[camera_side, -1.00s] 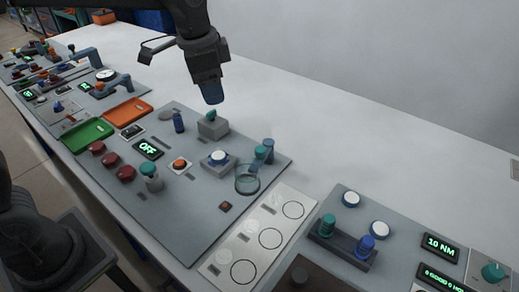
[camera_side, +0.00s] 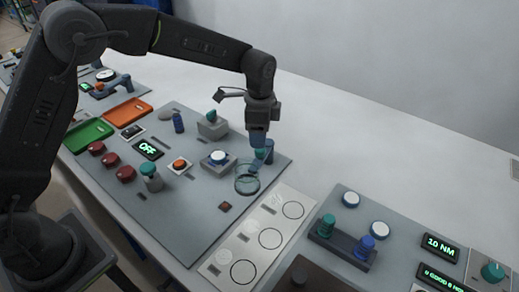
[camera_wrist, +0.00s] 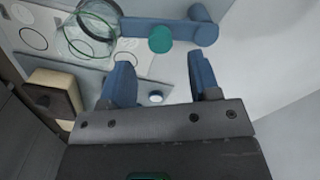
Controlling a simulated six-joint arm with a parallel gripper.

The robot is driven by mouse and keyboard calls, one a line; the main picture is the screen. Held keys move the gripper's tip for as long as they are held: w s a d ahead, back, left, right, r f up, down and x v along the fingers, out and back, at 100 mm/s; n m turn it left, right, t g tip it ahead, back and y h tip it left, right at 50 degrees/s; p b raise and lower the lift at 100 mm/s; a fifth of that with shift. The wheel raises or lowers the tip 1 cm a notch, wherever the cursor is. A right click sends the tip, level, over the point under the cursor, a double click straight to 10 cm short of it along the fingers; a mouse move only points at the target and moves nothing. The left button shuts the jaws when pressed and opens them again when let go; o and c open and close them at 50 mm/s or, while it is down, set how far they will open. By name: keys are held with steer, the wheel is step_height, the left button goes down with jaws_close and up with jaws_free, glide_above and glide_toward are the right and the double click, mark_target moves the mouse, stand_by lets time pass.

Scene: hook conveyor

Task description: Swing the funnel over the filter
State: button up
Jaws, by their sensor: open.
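A clear glass ring, apparently the funnel (camera_side: 247,181), stands near the right edge of the grey panel. In the wrist view the glass funnel (camera_wrist: 95,28) is at the upper left, at the end of a blue swing arm (camera_wrist: 140,30). The arm carries a teal knob (camera_wrist: 160,39) and ends at a blue post (camera_wrist: 204,33). My gripper (camera_side: 258,143) is just above the teal knob and partly hides it in the side view. Its blue fingers are apart and empty (camera_wrist: 160,65), pointing toward the knob. I cannot tell which part is the filter.
A grey block with a white button (camera_side: 218,157) is left of the funnel. A small dark square with a reddish centre (camera_side: 225,206) lies in front. A plate with printed circles (camera_side: 270,238) is to the right. The white table behind is clear.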

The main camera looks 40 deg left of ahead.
mark_target(258, 159)
step_height(258, 159, down, 6)
stand_by(0.5)
jaws_close()
stand_by(0.3)
